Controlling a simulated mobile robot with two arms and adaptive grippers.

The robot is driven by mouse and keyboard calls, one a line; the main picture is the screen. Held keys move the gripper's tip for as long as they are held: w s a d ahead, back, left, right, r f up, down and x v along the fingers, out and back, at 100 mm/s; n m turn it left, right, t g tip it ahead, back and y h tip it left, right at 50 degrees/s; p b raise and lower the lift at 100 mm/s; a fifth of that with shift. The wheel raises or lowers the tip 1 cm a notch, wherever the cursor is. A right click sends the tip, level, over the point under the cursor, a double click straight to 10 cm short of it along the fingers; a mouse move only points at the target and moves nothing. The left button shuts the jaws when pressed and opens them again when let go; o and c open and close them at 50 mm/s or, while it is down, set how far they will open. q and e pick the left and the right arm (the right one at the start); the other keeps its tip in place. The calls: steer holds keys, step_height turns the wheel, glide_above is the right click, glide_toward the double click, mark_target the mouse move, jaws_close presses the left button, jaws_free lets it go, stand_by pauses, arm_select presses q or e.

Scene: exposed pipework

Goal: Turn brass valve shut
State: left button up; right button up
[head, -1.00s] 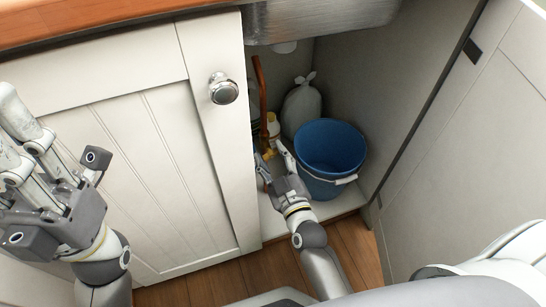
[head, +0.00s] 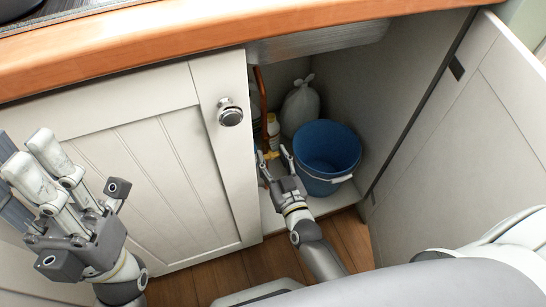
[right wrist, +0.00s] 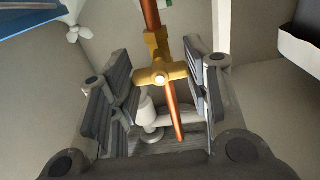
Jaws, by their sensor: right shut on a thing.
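The brass valve (right wrist: 158,72) sits on a copper pipe (right wrist: 150,14) in the right wrist view, between the two fingers of my right gripper (right wrist: 158,88). In the head view, my right gripper (head: 273,158) reaches into the open cabinet, and the valve is small and partly hidden by the fingers. The copper pipe rises behind them. My left gripper (head: 36,160) is raised in front of the closed cabinet door, with its fingers pointing up and left; its opening is unclear.
A blue bucket (head: 326,150) stands just right of my right gripper. A tied whitish bag (head: 299,108) and a bottle (head: 273,128) are behind. The closed door (head: 150,165) with a round knob (head: 230,113) bounds the left; the wooden countertop (head: 200,44) overhangs above.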

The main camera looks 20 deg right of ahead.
steer(key=o, duration=1)
steer(key=shift+s, duration=0.1)
steer(key=s, duration=1.2)
steer(key=shift+d, duration=0.2)
steer(key=shift+w, duration=0.1)
